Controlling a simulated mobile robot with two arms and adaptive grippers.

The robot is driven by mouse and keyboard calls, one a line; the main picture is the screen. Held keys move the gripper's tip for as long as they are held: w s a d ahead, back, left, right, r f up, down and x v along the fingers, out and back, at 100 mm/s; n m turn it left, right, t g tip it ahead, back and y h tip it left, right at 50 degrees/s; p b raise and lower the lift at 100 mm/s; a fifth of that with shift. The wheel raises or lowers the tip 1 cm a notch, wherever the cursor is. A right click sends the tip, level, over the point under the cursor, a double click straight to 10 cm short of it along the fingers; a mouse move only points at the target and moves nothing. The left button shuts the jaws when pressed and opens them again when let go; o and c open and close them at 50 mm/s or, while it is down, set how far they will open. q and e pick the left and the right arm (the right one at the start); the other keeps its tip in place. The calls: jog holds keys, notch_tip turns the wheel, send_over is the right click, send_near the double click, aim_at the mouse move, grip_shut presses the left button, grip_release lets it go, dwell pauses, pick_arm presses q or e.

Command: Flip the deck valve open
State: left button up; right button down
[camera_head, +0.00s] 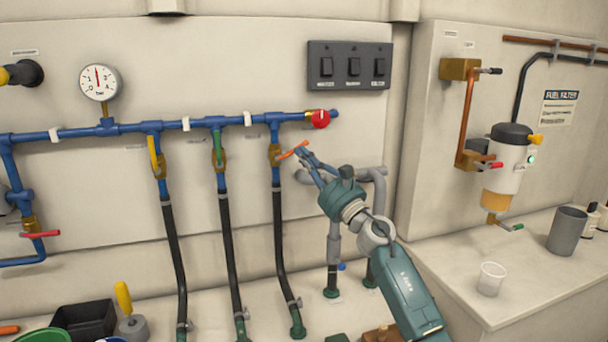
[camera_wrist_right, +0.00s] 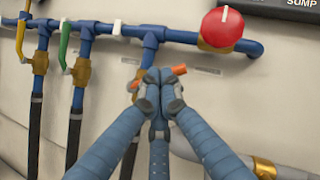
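Three valves hang under the blue pipe in the head view: one with a yellow handle (camera_head: 153,156), one with a green handle (camera_head: 218,146), and one with an orange handle (camera_head: 292,150). Their labels are too small to read. The yellow and green handles lie along their pipes. The orange handle sticks out sideways to the right, tilted up. My right gripper (camera_head: 302,152) has its fingers drawn together on the orange handle. In the right wrist view, the fingertips (camera_wrist_right: 158,82) cover its middle, and its end (camera_wrist_right: 179,70) shows beside them. My left gripper is not in view.
A red knob (camera_head: 320,119) sits at the pipe's end, just above my right gripper. A dark switch panel (camera_head: 349,66) is higher up. Grey pipes (camera_head: 378,190) run close behind my fingers. A counter (camera_head: 530,270) with a clear cup (camera_head: 491,279) stands right.

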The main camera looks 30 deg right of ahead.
jog(key=a+r+n+g+y, duration=0.1)
jog(key=n, duration=0.2)
jog(key=r+n+g+y+p, duration=0.1)
jog(key=n+g, duration=0.1)
jog(key=n, duration=0.2)
jog(key=a+r+n+g+y, duration=0.1)
jog(key=n+g, duration=0.1)
jog(key=n, duration=0.1)
jog(key=shift+w+a+r+p, duration=0.1)
jog(key=shift+w+a+p, duration=0.2)
jog(key=shift+w, duration=0.05)
jog(key=r+v, duration=0.1)
jog(key=v, duration=1.1)
jog(key=shift+f, duration=0.3)
jog(key=shift+d, duration=0.15)
